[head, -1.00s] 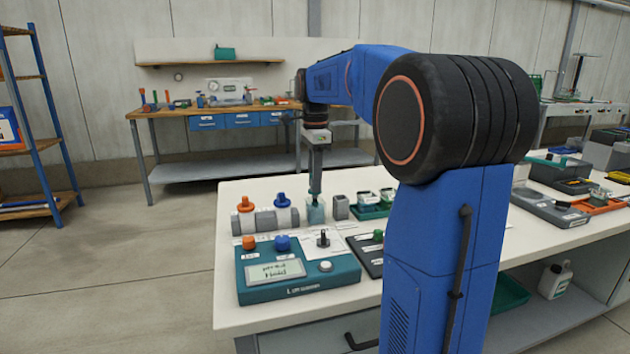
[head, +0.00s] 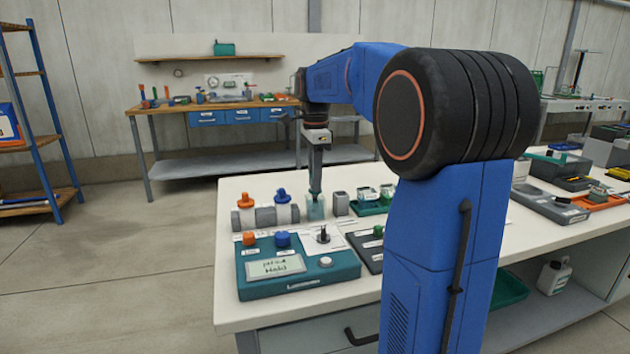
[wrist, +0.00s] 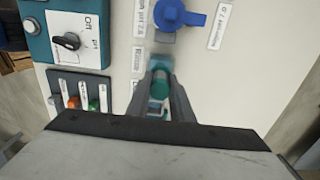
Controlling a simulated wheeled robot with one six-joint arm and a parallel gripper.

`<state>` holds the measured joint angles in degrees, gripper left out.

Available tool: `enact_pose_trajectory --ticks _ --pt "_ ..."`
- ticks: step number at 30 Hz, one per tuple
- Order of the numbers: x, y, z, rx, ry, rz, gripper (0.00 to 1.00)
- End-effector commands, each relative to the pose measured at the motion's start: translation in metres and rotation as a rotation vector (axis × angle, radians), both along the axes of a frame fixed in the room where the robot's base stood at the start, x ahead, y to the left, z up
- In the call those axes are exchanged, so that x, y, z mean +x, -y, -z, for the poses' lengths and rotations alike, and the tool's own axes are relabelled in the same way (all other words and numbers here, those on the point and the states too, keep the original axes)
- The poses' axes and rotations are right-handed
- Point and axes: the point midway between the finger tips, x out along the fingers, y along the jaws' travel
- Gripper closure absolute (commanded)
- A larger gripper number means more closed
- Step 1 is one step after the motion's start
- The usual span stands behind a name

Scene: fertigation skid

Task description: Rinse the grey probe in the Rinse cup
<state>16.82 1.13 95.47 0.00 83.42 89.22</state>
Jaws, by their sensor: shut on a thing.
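My gripper (head: 315,188) points straight down over the Rinse cup (head: 315,209), a small translucent pale-teal cup on the white bench. The gripper is shut on the probe, whose teal upper part (wrist: 161,82) shows between the fingers in the wrist view. The probe's lower end is at or inside the cup; its depth and whether it touches the wall cannot be told. The probe's grey part is not clearly visible.
A grey block (head: 340,203) and a green tray (head: 372,207) stand to the right. A teal meter (head: 295,270) is in front.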

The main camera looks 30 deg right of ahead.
Motion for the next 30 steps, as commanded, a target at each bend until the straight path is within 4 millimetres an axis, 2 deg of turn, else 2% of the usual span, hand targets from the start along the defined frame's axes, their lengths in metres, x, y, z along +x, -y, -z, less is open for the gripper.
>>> enact_pose_trajectory --ticks 6,15,30 --pt "0.000 0.000 -0.010 0.000 0.001 0.000 1.00" --pt "0.000 0.000 -0.011 0.000 0.001 0.000 1.00" --pt "0.000 0.000 0.005 0.000 0.001 0.000 1.00"
